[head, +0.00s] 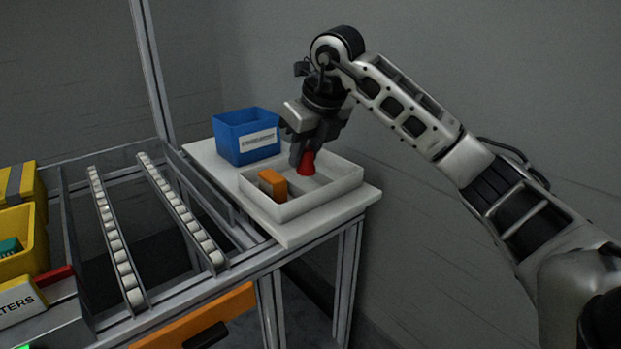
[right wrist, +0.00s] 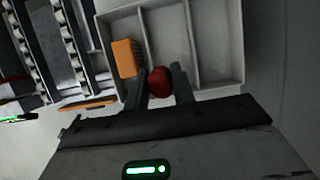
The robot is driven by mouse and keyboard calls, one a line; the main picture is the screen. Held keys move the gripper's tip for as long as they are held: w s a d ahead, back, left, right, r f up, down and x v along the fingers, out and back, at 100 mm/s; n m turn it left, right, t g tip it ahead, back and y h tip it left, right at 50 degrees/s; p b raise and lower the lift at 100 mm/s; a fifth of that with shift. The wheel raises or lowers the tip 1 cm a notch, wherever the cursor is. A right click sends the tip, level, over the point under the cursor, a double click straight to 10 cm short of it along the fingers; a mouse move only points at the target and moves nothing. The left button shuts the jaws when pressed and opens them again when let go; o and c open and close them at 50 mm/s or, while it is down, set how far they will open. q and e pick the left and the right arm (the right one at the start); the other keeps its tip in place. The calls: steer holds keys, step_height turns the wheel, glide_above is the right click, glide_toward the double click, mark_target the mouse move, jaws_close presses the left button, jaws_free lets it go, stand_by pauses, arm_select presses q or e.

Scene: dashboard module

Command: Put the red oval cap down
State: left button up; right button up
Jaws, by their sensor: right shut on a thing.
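The red oval cap (head: 306,164) is held between the fingers of my right gripper (head: 304,148), which points down over the white tray (head: 340,190). In the right wrist view the cap (right wrist: 160,81) sits between the two dark fingertips of my right gripper (right wrist: 161,88). The tray (right wrist: 243,60) has divider walls, and the cap appears over or in its middle part; I cannot tell whether it touches the floor. An orange block (head: 272,184) lies in the tray's left part, beside the cap. My left gripper is in neither view.
A blue bin (head: 246,138) with a label stands behind the tray on the white tabletop (head: 290,236). Roller rails (head: 180,210) run to the left. Yellow bins (head: 20,235) stand at the far left. A grey wall is close behind the table.

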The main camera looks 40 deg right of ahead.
steer(key=shift+w+d+f, duration=0.25)
steer(key=shift+d+f, duration=0.45)
steer(key=shift+f, duration=0.15)
steer(key=f+b, duration=0.1)
steer(key=f, duration=0.2)
steer(key=shift+w+d+f, duration=0.1)
steer(key=shift+d+f, duration=0.1)
steer(key=shift+f, duration=0.15)
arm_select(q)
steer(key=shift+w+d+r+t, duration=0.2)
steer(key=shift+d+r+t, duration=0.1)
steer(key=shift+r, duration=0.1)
arm_select(e)
steer(key=o, duration=0.7)
steer(key=shift+c, duration=0.2)
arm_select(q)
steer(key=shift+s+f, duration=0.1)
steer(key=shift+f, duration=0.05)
